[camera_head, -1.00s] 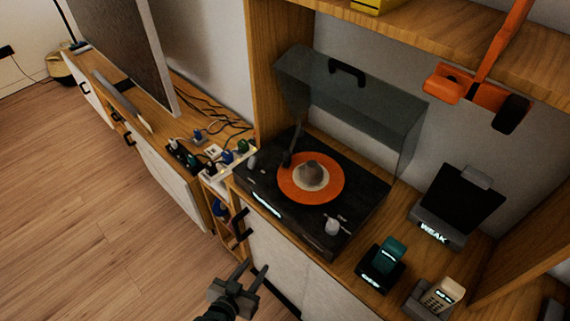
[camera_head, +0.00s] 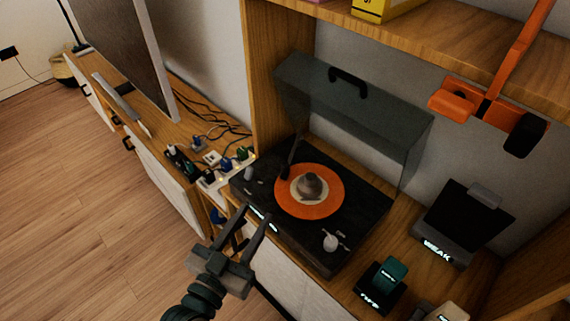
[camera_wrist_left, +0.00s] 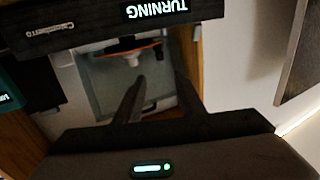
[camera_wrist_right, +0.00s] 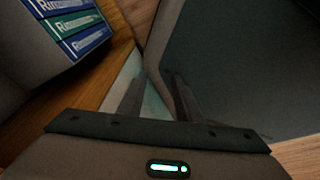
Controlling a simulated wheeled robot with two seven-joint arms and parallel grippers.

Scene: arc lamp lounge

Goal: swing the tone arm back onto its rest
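The black turntable (camera_head: 345,245) stands in the cabinet bay with its smoky lid (camera_head: 350,105) raised. An orange record (camera_head: 322,208) with a pale label lies on it. The dark tone arm (camera_head: 292,158) slants from the back left, its head end at the record's left edge; whether it touches the record I cannot tell. The turntable's front (camera_wrist_left: 100,20) shows inverted in the left wrist view, its display reading "TURNING". My left gripper (camera_head: 254,214) is open and empty at the turntable's front left corner. My right gripper (camera_wrist_right: 155,95) is open, outside the head view.
A power strip (camera_head: 225,172) with plugs and cables lies left of the turntable. An orange headset-like object (camera_head: 490,108) hangs at the right. A teal device on a dark base (camera_head: 383,285) and a dark tilted stand (camera_head: 463,220) are on the right. A shelf (camera_head: 440,45) runs overhead.

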